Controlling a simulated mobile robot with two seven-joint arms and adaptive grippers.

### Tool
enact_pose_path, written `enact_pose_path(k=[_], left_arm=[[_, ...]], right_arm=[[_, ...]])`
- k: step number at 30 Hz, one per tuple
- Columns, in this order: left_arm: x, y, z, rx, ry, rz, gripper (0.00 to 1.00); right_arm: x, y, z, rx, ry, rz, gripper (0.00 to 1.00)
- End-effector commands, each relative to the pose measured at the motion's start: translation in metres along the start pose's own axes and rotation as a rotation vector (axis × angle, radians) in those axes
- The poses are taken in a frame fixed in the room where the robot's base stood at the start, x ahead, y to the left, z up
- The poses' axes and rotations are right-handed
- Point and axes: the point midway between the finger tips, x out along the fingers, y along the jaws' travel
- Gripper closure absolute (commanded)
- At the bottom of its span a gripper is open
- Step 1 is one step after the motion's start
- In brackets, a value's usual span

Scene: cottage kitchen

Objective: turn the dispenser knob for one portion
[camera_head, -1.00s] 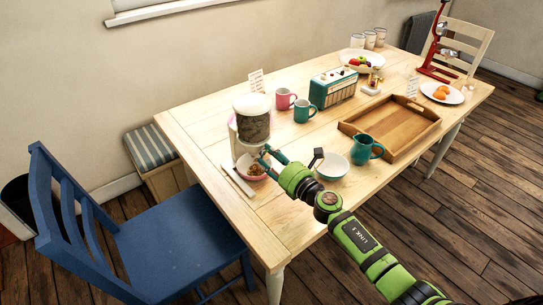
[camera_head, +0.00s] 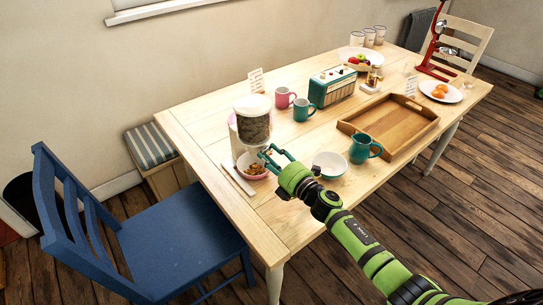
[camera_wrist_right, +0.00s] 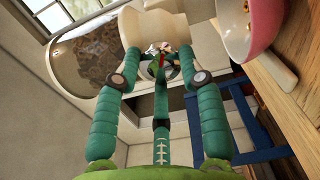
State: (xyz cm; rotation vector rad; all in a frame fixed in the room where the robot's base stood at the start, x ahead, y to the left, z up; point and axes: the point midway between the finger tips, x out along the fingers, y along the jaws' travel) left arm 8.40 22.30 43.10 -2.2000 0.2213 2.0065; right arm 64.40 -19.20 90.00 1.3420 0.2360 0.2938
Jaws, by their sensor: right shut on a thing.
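The dispenser (camera_head: 253,128) stands at the left end of the table, with a white lid and a clear canister holding brown contents. In the right wrist view its canister (camera_wrist_right: 88,52) and pale body (camera_wrist_right: 150,28) appear tilted. A pink bowl (camera_head: 244,163) with brown pieces in it sits under the dispenser, and its outside shows in the wrist view (camera_wrist_right: 262,28). My right gripper (camera_head: 264,154) is at the dispenser's front. Its teal fingers are shut on the knob (camera_wrist_right: 166,64), which is small and mostly hidden between the fingertips. My left gripper is out of view.
A white bowl (camera_head: 330,165) and a teal jug (camera_head: 364,148) stand right of my gripper. A wooden tray (camera_head: 392,128), a pink mug (camera_head: 284,98), a teal mug (camera_head: 303,110) and a radio (camera_head: 333,87) are farther off. A blue chair (camera_head: 165,245) stands at the left.

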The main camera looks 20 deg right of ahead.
Motion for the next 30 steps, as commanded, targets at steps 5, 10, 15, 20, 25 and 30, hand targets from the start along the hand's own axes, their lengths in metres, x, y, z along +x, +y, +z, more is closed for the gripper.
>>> enact_pose_path(k=[5, 10, 15, 20, 25, 30], left_arm=[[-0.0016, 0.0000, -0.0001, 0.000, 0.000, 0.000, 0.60], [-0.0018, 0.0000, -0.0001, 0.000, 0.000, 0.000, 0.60], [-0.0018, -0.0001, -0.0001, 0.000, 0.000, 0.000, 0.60], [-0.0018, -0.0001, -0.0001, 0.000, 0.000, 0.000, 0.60], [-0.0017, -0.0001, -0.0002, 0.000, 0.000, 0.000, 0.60], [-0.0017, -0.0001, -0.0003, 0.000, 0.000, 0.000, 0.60]], right_arm=[[0.0010, 0.0029, 0.0032, 0.047, -0.006, 0.004, 0.93], [0.0010, 0.0024, 0.0031, 0.063, -0.006, 0.004, 0.93], [0.0009, 0.0022, 0.0031, 0.065, -0.006, 0.003, 0.93], [0.0008, 0.0021, 0.0030, 0.064, -0.006, 0.003, 0.93], [0.0006, 0.0015, 0.0023, 0.064, -0.004, 0.002, 0.36], [0.0003, 0.0005, 0.0012, 0.064, -0.002, 0.001, 0.36]])
